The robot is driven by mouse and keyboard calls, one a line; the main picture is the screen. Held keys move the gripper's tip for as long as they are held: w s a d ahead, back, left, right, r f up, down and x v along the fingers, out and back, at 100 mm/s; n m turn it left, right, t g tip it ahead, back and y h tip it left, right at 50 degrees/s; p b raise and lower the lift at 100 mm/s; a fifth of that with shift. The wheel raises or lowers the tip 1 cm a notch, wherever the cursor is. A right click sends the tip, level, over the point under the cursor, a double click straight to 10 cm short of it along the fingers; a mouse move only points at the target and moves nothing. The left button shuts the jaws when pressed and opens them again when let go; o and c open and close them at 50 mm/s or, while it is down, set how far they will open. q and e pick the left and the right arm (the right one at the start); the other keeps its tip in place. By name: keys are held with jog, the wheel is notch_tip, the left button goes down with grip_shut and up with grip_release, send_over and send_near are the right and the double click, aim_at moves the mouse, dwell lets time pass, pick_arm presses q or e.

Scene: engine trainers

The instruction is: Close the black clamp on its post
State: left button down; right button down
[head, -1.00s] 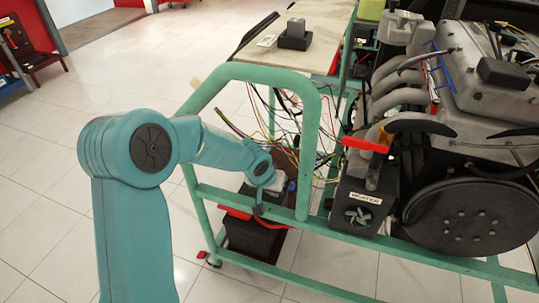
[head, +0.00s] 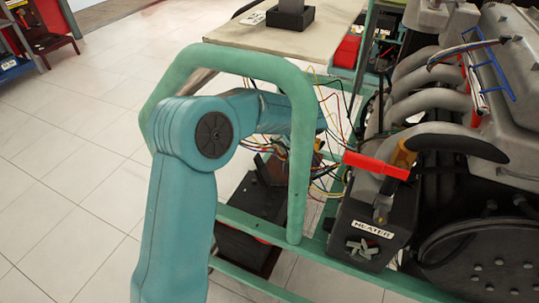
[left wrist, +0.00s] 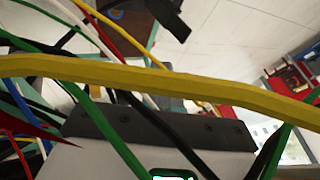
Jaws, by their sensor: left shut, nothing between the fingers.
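The battery (head: 240,248), a dark box with a red edge, sits low behind the green frame in the head view. I cannot make out the black clamp or its post there; wires, the frame post and my arm cover much of that area. My left arm (head: 272,112) reaches right, and its far end passes behind the frame post among the wires, above the battery. My left gripper is mostly hidden there, shut and empty. In the left wrist view, wires cross close to the camera, and I cannot identify the clamp. My right gripper is not in view.
The green frame post (head: 298,170) stands in front of my forearm. Loose wires (left wrist: 150,72) in several colours hang close around the left wrist. The heater box (head: 365,235) and engine are at the right. A pale tabletop (head: 270,32) lies behind.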

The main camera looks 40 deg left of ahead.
pick_arm(q)
jog(key=shift+s+r, duration=0.1)
jog(key=b, duration=0.2)
send_near(261, 160)
notch_tip(261, 160, down, 3)
jog(key=w+d, duration=0.1)
jog(key=w, duration=0.1)
jog(key=a, duration=0.1)
jog(key=s+a+f+b, duration=0.1)
jog(key=shift+a+f, duration=0.1)
jog(key=shift+a, duration=0.3)
jog(key=shift+a+f, duration=0.15)
jog(key=shift+a, duration=0.25)
